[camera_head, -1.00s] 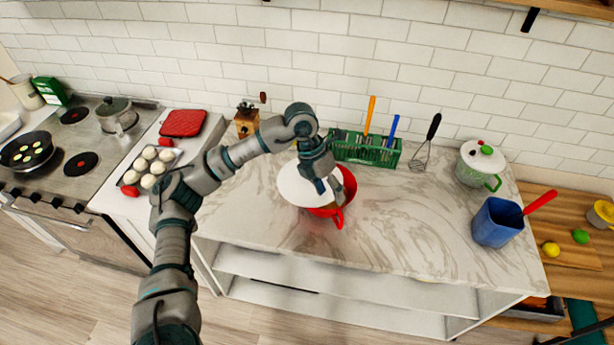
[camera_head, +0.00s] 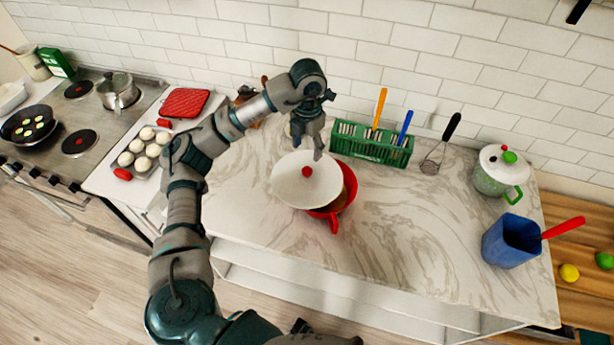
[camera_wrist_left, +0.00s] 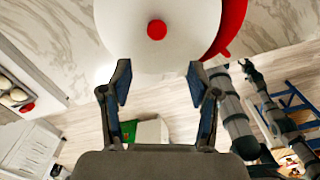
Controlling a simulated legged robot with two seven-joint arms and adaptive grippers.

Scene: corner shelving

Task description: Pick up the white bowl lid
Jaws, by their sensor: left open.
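The white bowl lid (camera_head: 292,184) with a red knob rests tilted on the red bowl (camera_head: 347,197) on the marble counter, leaving the bowl's right side uncovered. In the left wrist view the lid (camera_wrist_left: 126,38) and its red knob lie ahead of the fingers, with part of the red bowl (camera_wrist_left: 232,22) at the right. My left gripper (camera_head: 308,153) is open and empty, above and behind the lid's far edge and apart from the knob. Its two fingers also show in the left wrist view (camera_wrist_left: 160,85). My right gripper is not clearly visible.
A green rack (camera_head: 370,146) with utensils stands close behind the bowl. A whisk (camera_head: 440,147), a lidded pot (camera_head: 496,173) and a blue container (camera_head: 508,243) stand to the right. The counter front is clear.

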